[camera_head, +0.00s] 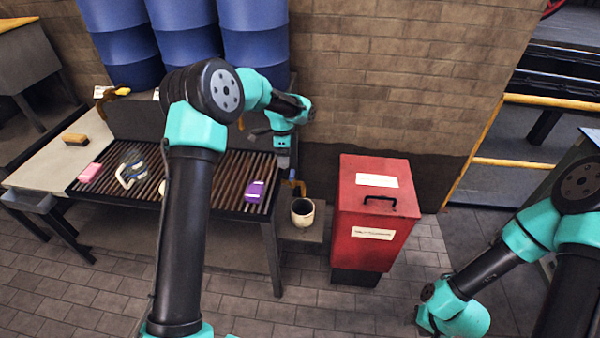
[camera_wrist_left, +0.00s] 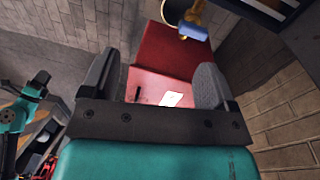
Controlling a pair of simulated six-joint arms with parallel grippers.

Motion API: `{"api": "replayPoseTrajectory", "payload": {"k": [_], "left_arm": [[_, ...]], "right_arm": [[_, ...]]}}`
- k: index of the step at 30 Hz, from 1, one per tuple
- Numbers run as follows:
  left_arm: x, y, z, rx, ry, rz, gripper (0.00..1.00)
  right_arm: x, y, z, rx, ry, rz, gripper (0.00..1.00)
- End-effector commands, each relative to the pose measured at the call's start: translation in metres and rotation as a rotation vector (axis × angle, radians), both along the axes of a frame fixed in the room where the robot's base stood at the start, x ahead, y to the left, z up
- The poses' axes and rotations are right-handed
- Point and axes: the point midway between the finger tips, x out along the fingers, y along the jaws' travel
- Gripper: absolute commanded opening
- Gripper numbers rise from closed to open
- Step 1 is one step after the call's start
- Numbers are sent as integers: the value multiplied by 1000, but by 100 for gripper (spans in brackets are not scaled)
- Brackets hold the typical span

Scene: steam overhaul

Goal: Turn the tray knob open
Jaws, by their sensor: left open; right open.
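The tray knob shows in the left wrist view as a blue handle (camera_wrist_left: 193,30) on a brass tap (camera_wrist_left: 196,10), near the top edge. In the head view the brass tap (camera_head: 297,185) is a small shape at the right end of the slatted tray bench (camera_head: 215,190), just above a mug. My left gripper (camera_wrist_left: 155,86) is open, with its two grey fingers apart and nothing between them. The knob lies beyond the fingertips, apart from them. In the head view my left wrist is above the bench's right end and its fingers are mostly hidden. My right gripper is not visible.
A red box (camera_head: 375,215) with a black handle stands right of the bench. The mug (camera_head: 302,213) sits below the tap. A purple object (camera_head: 255,191), a pink block (camera_head: 90,172) and a brush (camera_head: 75,139) lie on the bench. Blue barrels (camera_head: 252,45) stand behind.

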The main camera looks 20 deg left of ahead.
Motion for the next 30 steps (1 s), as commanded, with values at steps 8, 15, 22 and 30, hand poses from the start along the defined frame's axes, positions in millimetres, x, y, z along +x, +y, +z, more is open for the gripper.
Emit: {"api": "replayPoseTrajectory", "payload": {"k": [8,15,22,30], "left_arm": [[45,7,50,60,-102,-88,81],[44,7,49,59,-102,-88,81],[44,8,41,59,-101,-87,81],[44,7,5,58,-99,-87,81]], "right_arm": [[0,0,0,0,0,0,43],[0,0,0,0,0,1,43],[0,0,0,0,0,0,43],[0,0,0,0,0,0,43]]}}
